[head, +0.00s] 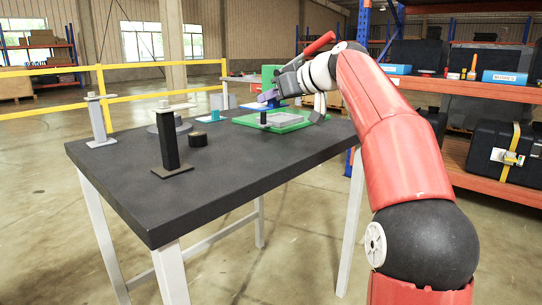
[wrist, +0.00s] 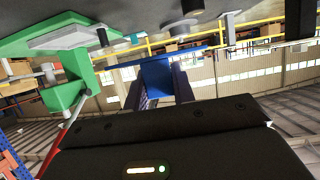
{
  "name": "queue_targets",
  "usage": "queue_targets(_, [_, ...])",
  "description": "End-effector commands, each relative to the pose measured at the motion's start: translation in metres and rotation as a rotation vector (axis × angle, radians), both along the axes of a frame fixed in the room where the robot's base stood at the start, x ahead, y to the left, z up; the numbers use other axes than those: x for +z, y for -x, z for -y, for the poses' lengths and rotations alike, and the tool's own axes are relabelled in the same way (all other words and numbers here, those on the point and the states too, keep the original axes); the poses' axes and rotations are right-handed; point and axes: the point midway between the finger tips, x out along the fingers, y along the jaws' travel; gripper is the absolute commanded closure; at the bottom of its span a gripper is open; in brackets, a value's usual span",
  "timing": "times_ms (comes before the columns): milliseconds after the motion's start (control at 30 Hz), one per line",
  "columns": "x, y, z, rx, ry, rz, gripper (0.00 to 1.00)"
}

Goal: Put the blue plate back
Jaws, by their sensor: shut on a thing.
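In the wrist view, which looks tilted over, the blue plate (wrist: 157,74) is between my two purple-grey fingers. A thin blue edge runs across its top and a flat blue face shows below. My gripper (head: 268,97) is shut on it, above the green tray (head: 298,128) at the far side of the dark table.
On the table (head: 235,175), a black post (head: 170,145) and a grey post (head: 98,120) carry pale crossbars. A black cylinder (head: 198,139) and a small blue-white piece (head: 212,116) stand near. The table's near right is clear.

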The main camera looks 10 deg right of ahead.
Motion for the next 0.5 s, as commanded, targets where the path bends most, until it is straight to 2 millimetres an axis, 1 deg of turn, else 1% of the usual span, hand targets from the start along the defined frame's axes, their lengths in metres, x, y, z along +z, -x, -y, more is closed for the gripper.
queue_targets(33, [-0.02,0.001,0.0,-0.001,-0.001,-0.001,1.0])
queue_targets(100, [-0.037,0.001,0.0,-0.002,-0.001,-0.001,1.0])
queue_targets(200, [-0.057,0.001,0.0,0.0,-0.001,-0.001,1.0])
queue_targets(300, [-0.068,0.0,-0.001,0.001,0.0,0.001,1.0])
queue_targets(433, [-0.076,0.0,-0.001,0.0,0.0,0.002,1.0])
queue_targets(500, [-0.086,0.0,0.0,0.0,-0.001,0.0,1.0])
